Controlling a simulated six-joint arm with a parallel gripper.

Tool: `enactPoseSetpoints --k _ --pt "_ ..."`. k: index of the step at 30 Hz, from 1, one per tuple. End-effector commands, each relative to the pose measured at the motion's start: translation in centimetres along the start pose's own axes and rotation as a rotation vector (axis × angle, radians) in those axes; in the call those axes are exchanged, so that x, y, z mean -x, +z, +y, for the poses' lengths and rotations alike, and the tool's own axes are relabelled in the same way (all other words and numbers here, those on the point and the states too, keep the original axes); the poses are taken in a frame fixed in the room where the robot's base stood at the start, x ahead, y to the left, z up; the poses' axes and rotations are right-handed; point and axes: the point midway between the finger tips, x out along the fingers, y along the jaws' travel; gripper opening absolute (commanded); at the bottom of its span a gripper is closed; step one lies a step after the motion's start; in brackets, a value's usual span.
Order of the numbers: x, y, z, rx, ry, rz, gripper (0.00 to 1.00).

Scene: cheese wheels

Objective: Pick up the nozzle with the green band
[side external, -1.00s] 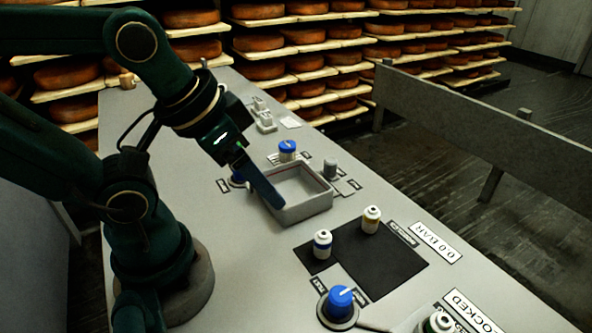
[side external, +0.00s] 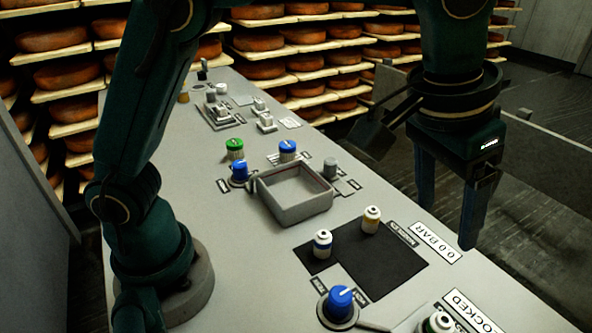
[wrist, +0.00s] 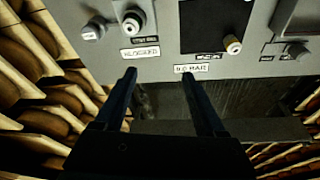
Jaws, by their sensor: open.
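The nozzle with the green band (side external: 438,322) is white and stands at the bottom edge of the side view, partly cut off, beside a label ending in "LOCKED". A white nozzle (wrist: 134,22), apparently the same one, shows at the top of the wrist view; its band colour is hard to tell there. My gripper (side external: 447,225) is open and empty, fingers pointing down, above the bench's right edge near the "0.0 BAR" label. In the wrist view my gripper (wrist: 159,75) has its fingers apart, short of the nozzle.
A blue-banded nozzle (side external: 322,244) and a yellow-banded nozzle (side external: 371,219) stand on the black mat (side external: 395,262). A grey tray (side external: 299,212), blue knob (side external: 340,301) and green-topped knob (side external: 235,148) are on the bench. A grey rail (side external: 545,155) runs beyond it.

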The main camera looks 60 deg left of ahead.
Motion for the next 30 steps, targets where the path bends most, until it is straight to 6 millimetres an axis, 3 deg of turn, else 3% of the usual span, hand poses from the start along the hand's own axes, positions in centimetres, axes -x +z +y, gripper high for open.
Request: enactPoseSetpoints --k 3,9,22,30 --pt "-3.1 0.6 3.1 -0.076 0.000 -0.055 0.72" --pt "-6.3 2.7 5.6 -0.154 -0.010 -0.126 0.72" --pt "-10.8 3.7 5.8 -0.167 -0.011 -0.136 0.72" --pt "-11.5 3.8 5.8 -0.167 -0.010 -0.132 0.72"
